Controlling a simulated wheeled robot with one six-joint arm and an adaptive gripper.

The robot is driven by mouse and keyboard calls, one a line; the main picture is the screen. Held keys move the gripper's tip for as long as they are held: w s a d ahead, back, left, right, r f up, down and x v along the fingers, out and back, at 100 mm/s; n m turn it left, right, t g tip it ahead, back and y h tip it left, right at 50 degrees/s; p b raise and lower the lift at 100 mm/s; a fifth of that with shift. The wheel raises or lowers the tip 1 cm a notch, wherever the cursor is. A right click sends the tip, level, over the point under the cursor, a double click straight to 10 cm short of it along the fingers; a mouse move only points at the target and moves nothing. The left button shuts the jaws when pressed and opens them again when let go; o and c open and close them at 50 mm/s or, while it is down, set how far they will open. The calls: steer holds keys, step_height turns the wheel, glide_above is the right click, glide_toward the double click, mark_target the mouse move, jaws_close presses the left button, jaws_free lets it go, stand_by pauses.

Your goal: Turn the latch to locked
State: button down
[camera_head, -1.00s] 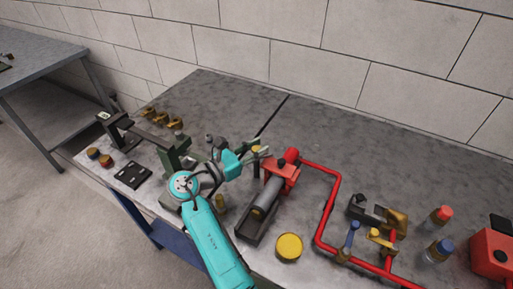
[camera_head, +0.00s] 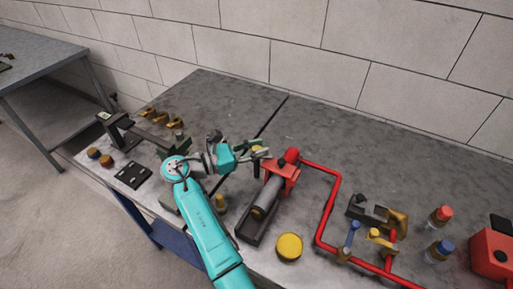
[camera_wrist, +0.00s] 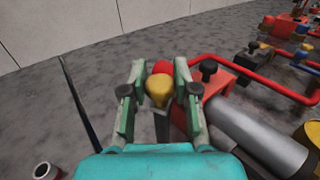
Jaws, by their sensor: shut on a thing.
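The latch shows as a yellow knob (camera_wrist: 159,91) on a grey upright stem in the wrist view, beside the red pump end. In the head view its yellow top (camera_head: 259,151) is small and partly covered by my fingers. My gripper (camera_wrist: 157,82) has its two green fingers on either side of the knob and is shut on it; it also shows in the head view (camera_head: 257,147), reaching in from the left. The red pump block (camera_head: 283,173) stands just right of the latch. I cannot tell the latch's exact angle, nor any locked mark.
A grey cylinder (camera_head: 265,200) lies in a dark trough in front of the red block. A red pipe (camera_head: 331,205) runs right. A yellow round cap (camera_head: 289,247) is near the front edge. Brass fittings (camera_head: 162,117) lie at left. The table behind the latch is clear.

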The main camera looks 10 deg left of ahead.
steer(key=c, duration=0.9)
jaws_free()
steer(key=v, duration=1.2)
steer(key=shift+f, duration=0.1)
